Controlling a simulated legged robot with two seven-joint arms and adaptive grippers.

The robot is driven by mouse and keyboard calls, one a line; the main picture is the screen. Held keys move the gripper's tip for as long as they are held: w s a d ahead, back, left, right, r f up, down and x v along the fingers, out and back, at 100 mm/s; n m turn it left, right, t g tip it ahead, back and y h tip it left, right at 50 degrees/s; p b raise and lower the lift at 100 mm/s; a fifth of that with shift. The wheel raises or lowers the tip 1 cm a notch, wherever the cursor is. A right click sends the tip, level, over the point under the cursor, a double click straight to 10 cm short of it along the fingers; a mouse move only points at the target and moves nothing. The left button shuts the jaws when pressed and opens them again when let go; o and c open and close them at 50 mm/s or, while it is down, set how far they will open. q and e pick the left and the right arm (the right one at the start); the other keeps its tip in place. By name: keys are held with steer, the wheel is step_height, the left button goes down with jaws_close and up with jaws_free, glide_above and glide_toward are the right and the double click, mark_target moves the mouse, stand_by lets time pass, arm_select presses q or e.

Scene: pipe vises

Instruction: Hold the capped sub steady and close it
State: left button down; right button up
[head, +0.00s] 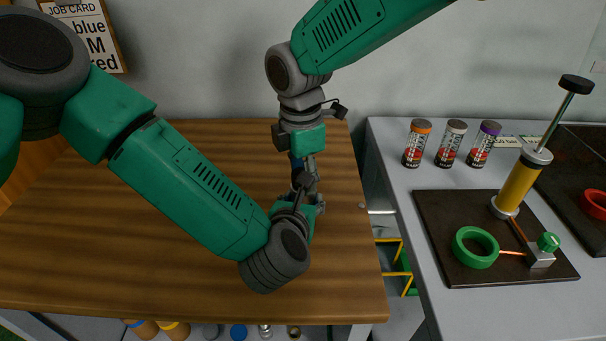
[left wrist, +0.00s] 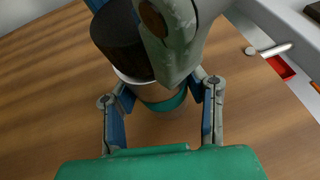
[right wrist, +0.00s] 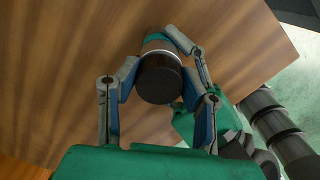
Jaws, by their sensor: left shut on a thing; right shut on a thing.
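The capped sub is a small upright cylinder at the wooden bench's right part. In the left wrist view its lower body (left wrist: 165,103) has a teal band, with a pale ring and a dark cap (left wrist: 122,48) above. My left gripper (left wrist: 164,100) is shut around the lower body. My right gripper (right wrist: 155,80) is shut around the dark cap (right wrist: 160,80), above the left one. In the head view the left gripper (head: 306,203) and the right gripper (head: 303,172) almost wholly hide the sub. Whether the cap is fully seated cannot be told.
The wooden bench (head: 190,285) is otherwise clear. A grey counter (head: 400,185) to the right bears several small canisters (head: 451,143), a dark mat (head: 450,220), a green ring (head: 468,247) and a yellow pump (head: 518,185). A gap with yellow-edged bins (head: 395,268) lies between.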

steer(key=shift+s+d, duration=0.1)
steer(key=shift+d, duration=0.1)
steer(key=o, duration=1.3)
steer(key=shift+a, duration=0.1)
steer(key=shift+r, duration=0.3)
steer(key=shift+s+a+r, duration=0.1)
steer(key=shift+r, duration=1.85)
steer(key=shift+c, duration=0.6)
